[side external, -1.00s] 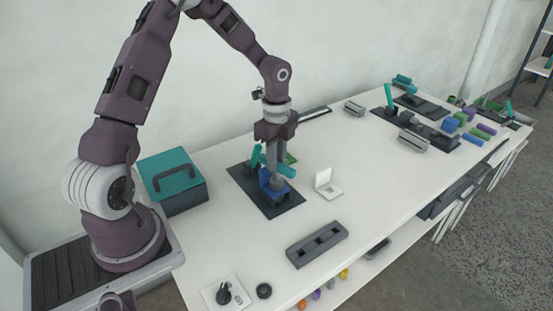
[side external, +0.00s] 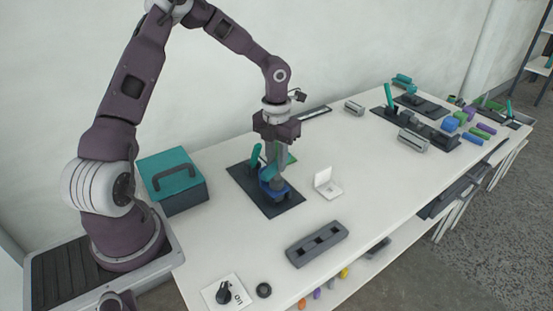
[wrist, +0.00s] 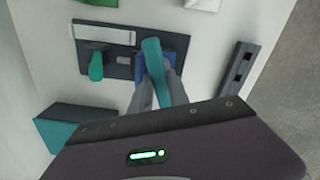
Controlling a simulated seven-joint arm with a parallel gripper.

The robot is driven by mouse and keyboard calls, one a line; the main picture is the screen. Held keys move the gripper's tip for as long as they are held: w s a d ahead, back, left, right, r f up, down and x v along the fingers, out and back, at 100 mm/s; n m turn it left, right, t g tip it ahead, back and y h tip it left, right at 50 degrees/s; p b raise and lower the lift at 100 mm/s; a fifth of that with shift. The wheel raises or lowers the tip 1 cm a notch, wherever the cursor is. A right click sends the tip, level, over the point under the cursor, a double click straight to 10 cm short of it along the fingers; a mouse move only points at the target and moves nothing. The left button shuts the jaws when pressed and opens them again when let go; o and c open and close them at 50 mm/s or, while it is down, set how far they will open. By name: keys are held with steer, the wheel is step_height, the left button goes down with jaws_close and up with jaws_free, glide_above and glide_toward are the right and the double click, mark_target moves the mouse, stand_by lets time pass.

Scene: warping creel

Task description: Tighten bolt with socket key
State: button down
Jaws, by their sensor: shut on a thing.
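My gripper (side external: 276,172) points straight down over a dark fixture plate (side external: 248,190) on the white bench. It is shut on the socket key, whose teal handle (wrist: 154,68) lies between the grey fingers in the wrist view. Below is a blue block (side external: 283,191) on the plate, partly hidden by the gripper and key. The bolt is hidden, so I cannot tell how the key sits on it. An upright teal lever (side external: 255,157) stands beside it on the plate.
A teal-lidded box (side external: 172,180) stands left of the plate. A small white open case (side external: 326,184) is to its right. A grey slotted rack (side external: 317,244) lies toward the front edge. A knob panel marked "on" (side external: 224,294) is at the near corner.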

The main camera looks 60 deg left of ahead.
steer(key=shift+r, duration=1.75)
steer(key=shift+r, duration=0.1)
step_height(320, 180, up, 7)
